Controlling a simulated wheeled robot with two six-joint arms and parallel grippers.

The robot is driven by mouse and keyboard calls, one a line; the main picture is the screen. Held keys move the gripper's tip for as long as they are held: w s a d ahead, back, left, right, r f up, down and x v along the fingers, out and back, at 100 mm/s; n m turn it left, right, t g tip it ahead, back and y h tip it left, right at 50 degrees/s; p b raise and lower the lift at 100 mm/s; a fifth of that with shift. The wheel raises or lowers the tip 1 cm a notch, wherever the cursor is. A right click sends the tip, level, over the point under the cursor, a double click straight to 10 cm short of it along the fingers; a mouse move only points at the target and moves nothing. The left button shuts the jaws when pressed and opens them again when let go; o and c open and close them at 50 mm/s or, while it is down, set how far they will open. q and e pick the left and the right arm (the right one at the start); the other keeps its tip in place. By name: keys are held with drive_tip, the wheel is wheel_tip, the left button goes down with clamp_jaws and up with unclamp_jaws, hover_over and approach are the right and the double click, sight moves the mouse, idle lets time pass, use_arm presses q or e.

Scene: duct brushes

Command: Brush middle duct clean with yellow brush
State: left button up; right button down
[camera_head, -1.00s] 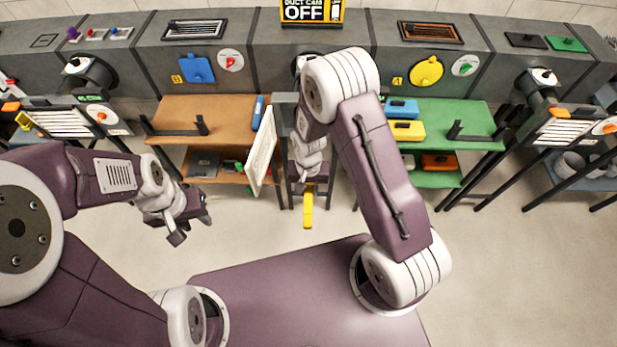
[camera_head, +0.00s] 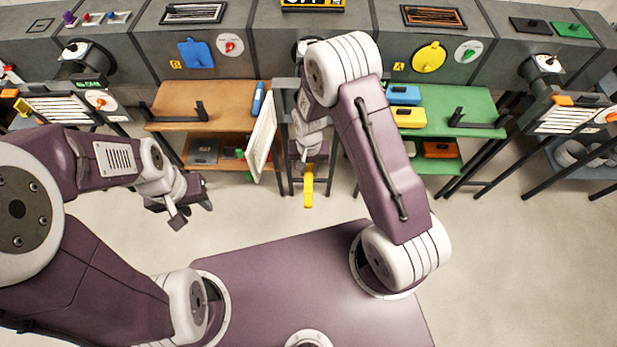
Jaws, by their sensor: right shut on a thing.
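The yellow brush (camera_head: 308,192) hangs below my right gripper (camera_head: 308,168), which is shut on it; only its yellow handle shows clearly. The bristle end cannot be made out. The middle duct (camera_head: 268,50) is the grey section at the top centre, and my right arm covers much of its front and opening. The gripper and brush are in front of and below that duct. My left gripper (camera_head: 194,211) is open and empty over the floor at the left, well apart from the ducts.
A brown shelf table (camera_head: 175,103) stands left of my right arm, and a green one (camera_head: 465,105) stands right of it. A white hinged panel (camera_head: 262,138) stands close left of the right gripper. Blue (camera_head: 403,94) and yellow (camera_head: 406,117) boxes sit on the green table.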

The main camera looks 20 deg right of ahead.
sight(308, 184)
drive_tip(key=w+d, duration=0.1)
drive_tip(key=w, duration=0.2)
drive_tip(key=w+d+b, duration=0.1)
drive_tip(key=w, duration=0.2)
drive_tip(key=w+d+b, duration=0.1)
drive_tip(key=w, duration=0.3)
drive_tip(key=shift+w+f, duration=0.1)
drive_tip(key=shift+w+d, duration=0.15)
drive_tip(key=shift+w, duration=0.55)
drive_tip(key=shift+s+r, duration=0.15)
drive_tip(key=shift+r, duration=0.05)
drive_tip(key=s+a+p, duration=0.1)
drive_tip(key=s, duration=0.4)
drive_tip(key=s+a+p, duration=0.1)
drive_tip(key=s+a, duration=0.1)
drive_tip(key=s, duration=0.2)
drive_tip(key=s+a+p, duration=0.1)
drive_tip(key=s, duration=0.4)
drive_tip(key=shift+s+a, duration=0.15)
drive_tip(key=shift+s, duration=0.2)
drive_tip(key=shift+s+a, duration=0.2)
drive_tip(key=shift+s, duration=0.5)
